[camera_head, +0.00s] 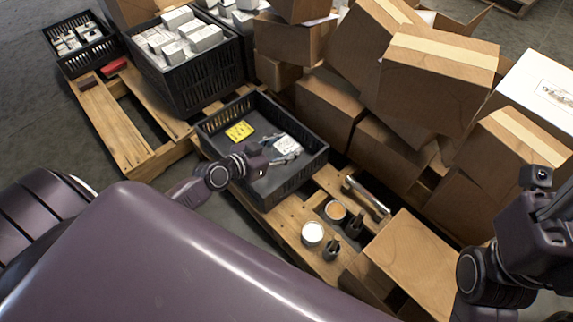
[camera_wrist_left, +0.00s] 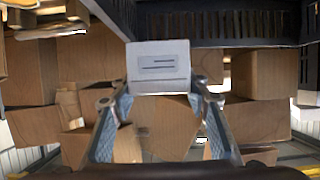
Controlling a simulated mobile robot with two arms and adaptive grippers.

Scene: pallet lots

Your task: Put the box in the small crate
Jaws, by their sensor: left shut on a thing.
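A small white box (camera_head: 287,144) with printed lines on its face is between the fingertips of my left gripper (camera_head: 279,156). The box also shows at the tips of both fingers in the left wrist view (camera_wrist_left: 158,66), where the gripper (camera_wrist_left: 158,98) is shut on it. In the head view, gripper and box are over the inside of a low black crate (camera_head: 292,186) in the middle. I cannot tell whether the box touches the crate floor. A yellow box (camera_head: 239,131) lies in that crate. A smaller black crate (camera_head: 92,61) at the far left holds several white boxes.
A taller black crate (camera_head: 205,94) full of white boxes stands behind left. Cardboard boxes (camera_head: 437,70) are piled behind and right. My right arm is at the right edge.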

